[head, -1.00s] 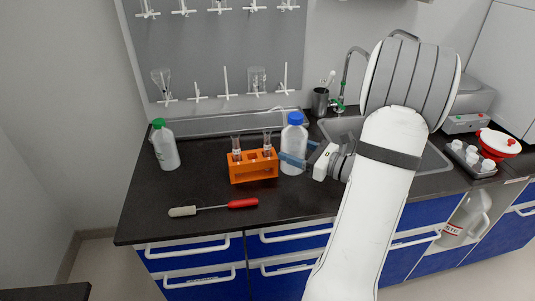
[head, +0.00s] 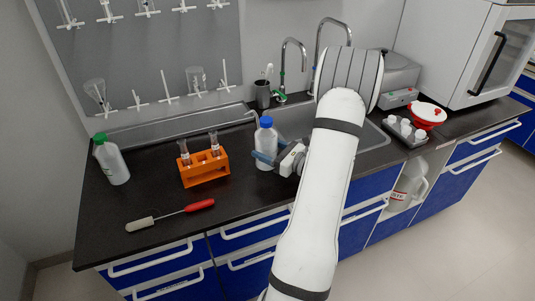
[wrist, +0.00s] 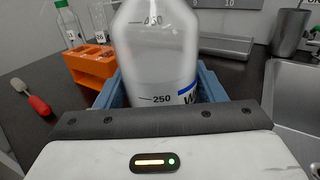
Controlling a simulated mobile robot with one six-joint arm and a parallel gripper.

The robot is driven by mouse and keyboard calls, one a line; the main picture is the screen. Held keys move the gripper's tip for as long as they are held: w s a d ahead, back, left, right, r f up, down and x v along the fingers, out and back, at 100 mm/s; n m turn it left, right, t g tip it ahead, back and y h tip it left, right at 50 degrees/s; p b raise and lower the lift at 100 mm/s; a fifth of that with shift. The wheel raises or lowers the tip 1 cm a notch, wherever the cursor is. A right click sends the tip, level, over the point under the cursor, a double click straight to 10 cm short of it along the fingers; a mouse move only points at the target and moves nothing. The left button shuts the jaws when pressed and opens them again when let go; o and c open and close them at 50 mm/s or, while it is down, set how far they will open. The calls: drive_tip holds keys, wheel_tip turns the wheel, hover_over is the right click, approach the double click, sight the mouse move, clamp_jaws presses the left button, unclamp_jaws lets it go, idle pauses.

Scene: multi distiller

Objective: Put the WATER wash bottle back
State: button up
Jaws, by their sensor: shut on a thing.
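The wash bottle (head: 266,138) is translucent white with a blue cap and stands upright in the head view, right of the orange rack and by the sink's left edge. In the wrist view the bottle (wrist: 158,50) fills the middle, with volume marks and a blue label cut off after a "W". My gripper (head: 264,158) is shut on the bottle's body, its blue fingers on either side. Its base is hidden in the wrist view, and I cannot tell whether it touches the counter. A similar bottle with a green cap (head: 112,163) stands at the counter's left end.
An orange rack (head: 205,172) with glass tubes stands left of the held bottle. A red-handled brush (head: 172,215) lies near the front edge. The sink (head: 370,138) is behind my arm. A dark cup (head: 262,95) stands behind. Counter between green-capped bottle and rack is clear.

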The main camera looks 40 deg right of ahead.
drive_tip(key=shift+f, duration=0.9)
drive_tip(key=shift+f, duration=0.15)
drive_tip(key=o, duration=0.8)
drive_tip(key=shift+r, duration=0.25)
drive_tip(key=b+v, duration=0.1)
drive_tip(key=v, duration=1.1)
drive_tip(key=shift+f, duration=0.1)
